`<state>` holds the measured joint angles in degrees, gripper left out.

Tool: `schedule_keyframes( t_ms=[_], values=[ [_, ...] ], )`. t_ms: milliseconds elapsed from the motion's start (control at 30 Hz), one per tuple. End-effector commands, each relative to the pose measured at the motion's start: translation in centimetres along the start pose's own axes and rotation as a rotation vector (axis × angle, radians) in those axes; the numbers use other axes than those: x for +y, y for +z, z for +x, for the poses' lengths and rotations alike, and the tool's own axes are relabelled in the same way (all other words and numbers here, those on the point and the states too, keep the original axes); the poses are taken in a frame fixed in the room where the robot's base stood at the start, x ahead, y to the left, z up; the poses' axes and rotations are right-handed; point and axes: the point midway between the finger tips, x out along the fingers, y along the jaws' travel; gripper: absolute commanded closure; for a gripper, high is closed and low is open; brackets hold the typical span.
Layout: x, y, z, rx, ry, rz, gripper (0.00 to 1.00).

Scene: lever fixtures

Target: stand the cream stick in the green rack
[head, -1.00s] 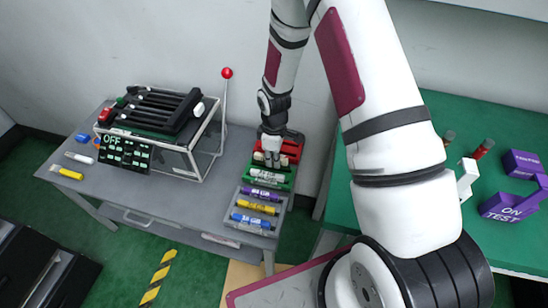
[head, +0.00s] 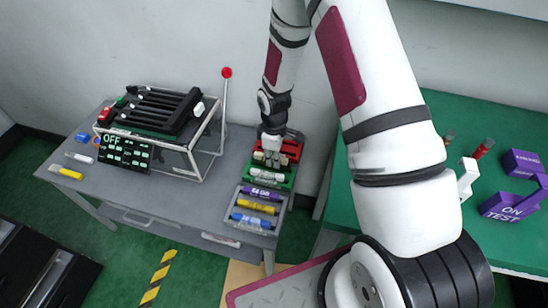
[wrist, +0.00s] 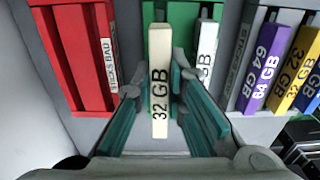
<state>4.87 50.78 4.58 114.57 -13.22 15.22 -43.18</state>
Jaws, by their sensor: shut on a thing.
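My gripper (wrist: 152,105) is shut on the cream stick (wrist: 159,75), marked "32 GB", with a teal finger pad on each side of it. The stick points away from the wrist, and its far end overlaps the green rack (wrist: 183,12) in the wrist view. I cannot tell whether its end touches the rack. A white stick (wrist: 207,50) is in the green rack, just right of the cream stick. In the head view my gripper (head: 268,160) is over the back of the green rack (head: 284,184) and partly hides it.
The red rack (wrist: 75,50) is left of the green one in the wrist view. A grey rack with purple (wrist: 261,70), yellow and blue sticks is to the right. In the head view, a lever with a red knob (head: 226,72) stands beside the machine reading OFF (head: 125,150).

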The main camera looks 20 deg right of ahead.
Motion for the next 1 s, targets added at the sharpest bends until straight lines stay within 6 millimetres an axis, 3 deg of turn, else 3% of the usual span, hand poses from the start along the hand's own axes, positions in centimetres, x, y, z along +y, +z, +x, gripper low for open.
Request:
schedule_keyframes(
  t_ms=[1000],
  values=[
    [0.0,0.0,1.6,0.000,0.000,-0.001,1.00]
  ],
)
